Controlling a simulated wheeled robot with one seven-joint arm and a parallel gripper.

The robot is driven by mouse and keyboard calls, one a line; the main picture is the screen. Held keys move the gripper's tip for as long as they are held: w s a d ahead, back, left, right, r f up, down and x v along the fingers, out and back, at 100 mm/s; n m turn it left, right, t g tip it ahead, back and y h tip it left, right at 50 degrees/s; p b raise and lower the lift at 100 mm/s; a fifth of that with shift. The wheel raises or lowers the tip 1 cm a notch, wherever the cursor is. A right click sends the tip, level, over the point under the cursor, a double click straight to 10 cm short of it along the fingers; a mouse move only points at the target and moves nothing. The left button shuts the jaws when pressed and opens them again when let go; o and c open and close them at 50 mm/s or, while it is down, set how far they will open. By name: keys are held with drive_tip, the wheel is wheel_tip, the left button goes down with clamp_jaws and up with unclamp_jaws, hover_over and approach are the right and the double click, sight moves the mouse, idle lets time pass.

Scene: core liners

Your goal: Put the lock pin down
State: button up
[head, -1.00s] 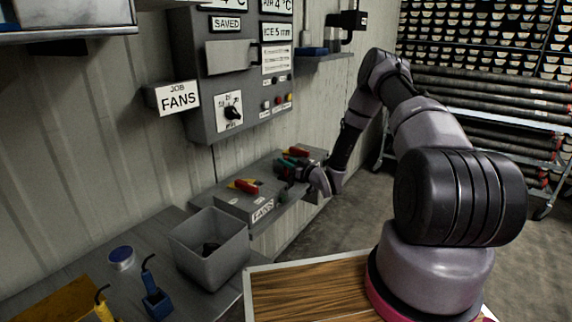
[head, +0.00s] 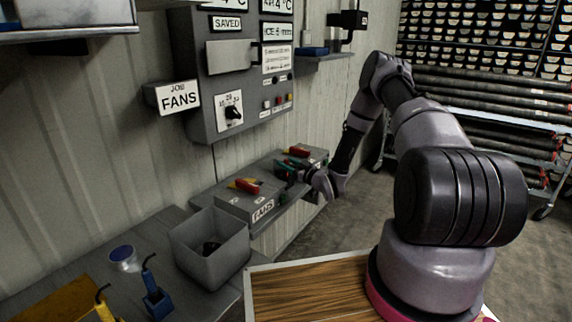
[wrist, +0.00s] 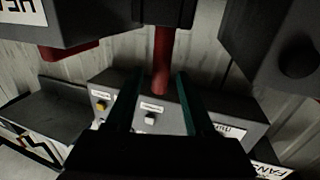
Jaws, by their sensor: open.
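My gripper (head: 284,172) is at the shelf below the grey panel, beside the rear switch box and its red handle (head: 297,151). In the wrist view its two teal fingers (wrist: 152,100) are apart. A red bar (wrist: 162,62) shows beyond and between the fingertips; I cannot tell whether they touch it. I see nothing clearly held. I cannot pick out the lock pin for certain. The nearer box, labelled FANS (head: 246,203), carries a red handle with a yellow piece (head: 245,186).
The panel (head: 235,120) hangs above the shelf.

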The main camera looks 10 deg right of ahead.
drive_tip(key=v, duration=1.1)
drive_tip(key=w+d+r+g+h, duration=0.1)
drive_tip(key=w+d+r+h, duration=0.15)
drive_tip(key=r, duration=0.45)
drive_tip(key=w+d+r+g+h, duration=0.2)
drive_tip(key=w+r, duration=0.1)
drive_tip(key=r, duration=0.3)
drive_tip(key=s+d+r+m+g+h, duration=0.1)
drive_tip(key=s+r+m+h, duration=0.15)
drive_tip(key=r, duration=0.45)
drive_tip(key=s+d+r+m+g+h, duration=0.15)
drive_tip(key=s+r, duration=0.25)
drive_tip(key=r, duration=0.4)
drive_tip(key=s+a+r+m+g+h, duration=0.15)
drive_tip(key=s+r+m, duration=0.25)
drive_tip(key=s+r, duration=0.8)
drive_tip(key=s+a+m+y, duration=0.1)
drive_tip(key=s+a, duration=0.2)
drive_tip(key=s, duration=0.7)
drive_tip(key=s+a+r+m+g+y, duration=0.1)
drive_tip(key=s+a+y, duration=0.1)
drive_tip(key=s, duration=0.7)
drive_tip(key=shift+s+a+r+g, duration=0.3)
drive_tip(key=shift+s+a, duration=0.1)
drive_tip(key=shift+o, duration=0.3)
drive_tip(key=shift+w, duration=0.1)
